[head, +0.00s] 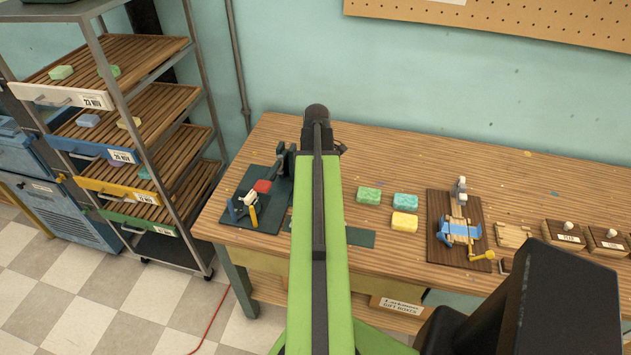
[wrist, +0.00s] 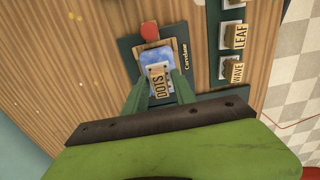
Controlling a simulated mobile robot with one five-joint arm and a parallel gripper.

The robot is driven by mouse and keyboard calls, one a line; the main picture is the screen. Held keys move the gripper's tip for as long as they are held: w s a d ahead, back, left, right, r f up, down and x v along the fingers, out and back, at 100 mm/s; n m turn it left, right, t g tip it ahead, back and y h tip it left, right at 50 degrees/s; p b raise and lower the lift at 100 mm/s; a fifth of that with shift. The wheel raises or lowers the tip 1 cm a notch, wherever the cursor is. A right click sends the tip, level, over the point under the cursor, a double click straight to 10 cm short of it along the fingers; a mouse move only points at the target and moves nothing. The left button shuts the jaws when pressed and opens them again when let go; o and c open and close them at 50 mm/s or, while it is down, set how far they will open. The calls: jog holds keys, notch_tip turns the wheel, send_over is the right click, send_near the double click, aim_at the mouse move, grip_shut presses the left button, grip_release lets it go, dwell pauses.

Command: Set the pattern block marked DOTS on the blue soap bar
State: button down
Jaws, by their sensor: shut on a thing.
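In the wrist view my gripper (wrist: 160,89) is shut on the pattern block marked DOTS (wrist: 159,81), one green finger on each side of it. The block is over the near part of the blue soap bar (wrist: 153,57), whose far part shows beyond it. I cannot tell whether the block touches the bar or hangs just above it. The bar sits on a wooden-edged bed on a dark plate (wrist: 185,48). In the head view my own arm hides the gripper, the block and the bar.
Blocks marked LEAF (wrist: 233,36) and WAVE (wrist: 231,69) lie right of the plate in the wrist view. In the head view, green (head: 369,196), teal (head: 405,200) and yellow (head: 404,225) bars lie right of my arm.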

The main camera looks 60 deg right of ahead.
jog(key=shift+f, duration=0.3)
dwell(0.5)
jog(key=c, duration=0.9)
grip_release()
jog(key=shift+c, duration=0.2)
jog(key=o, duration=0.4)
jog(key=shift+w+r, duration=0.1)
notch_tip(320, 180, up, 6)
jog(key=p, duration=0.5)
jog(key=shift+p, duration=0.3)
